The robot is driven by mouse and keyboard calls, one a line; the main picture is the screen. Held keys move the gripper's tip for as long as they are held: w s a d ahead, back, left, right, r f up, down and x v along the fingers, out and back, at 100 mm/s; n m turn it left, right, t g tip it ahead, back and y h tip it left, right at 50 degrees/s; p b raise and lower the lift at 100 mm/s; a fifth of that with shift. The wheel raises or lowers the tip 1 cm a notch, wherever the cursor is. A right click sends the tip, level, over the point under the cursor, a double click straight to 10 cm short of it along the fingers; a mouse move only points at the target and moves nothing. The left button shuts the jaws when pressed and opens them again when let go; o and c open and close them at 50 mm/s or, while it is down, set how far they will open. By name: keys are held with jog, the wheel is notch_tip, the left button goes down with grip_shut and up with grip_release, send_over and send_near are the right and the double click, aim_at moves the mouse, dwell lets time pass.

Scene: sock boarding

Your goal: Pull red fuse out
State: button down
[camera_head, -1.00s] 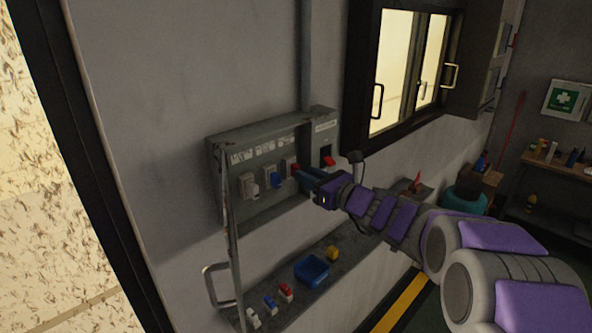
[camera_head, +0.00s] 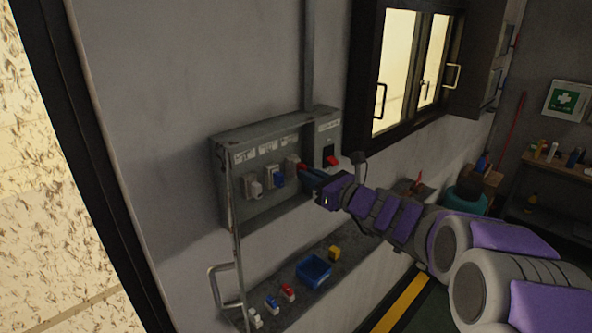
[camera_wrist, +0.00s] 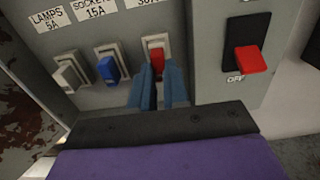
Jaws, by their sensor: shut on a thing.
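The red fuse (camera_wrist: 156,56) sits in the third holder of the grey fuse box (camera_head: 262,145), under a label that is partly cut off. It also shows in the head view (camera_head: 292,161), mostly behind my gripper. My gripper (camera_wrist: 160,78) has its blue fingers shut on the red fuse, one on each side of it. In the head view my gripper (camera_head: 305,172) reaches the box from the right. The fuse appears to be still in its holder; its lower part is hidden between the fingers.
Left of it are a blue fuse (camera_wrist: 108,68) and a white fuse (camera_wrist: 68,76). A red switch (camera_wrist: 250,59) at right is by the OFF mark. The open box door (camera_head: 234,235) stands at left. Below, a shelf holds a blue tray (camera_head: 313,270), spare fuses and a yellow block (camera_head: 334,253).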

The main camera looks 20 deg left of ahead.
jog(key=shift+s+d, duration=0.15)
jog(key=shift+d, duration=0.05)
jog(key=shift+v, duration=0.8)
jog(key=shift+v, duration=1)
jog(key=p+v, duration=0.3)
jog(key=v, duration=1.7)
jog(key=shift+p, duration=0.4)
jog(key=shift+d, duration=0.1)
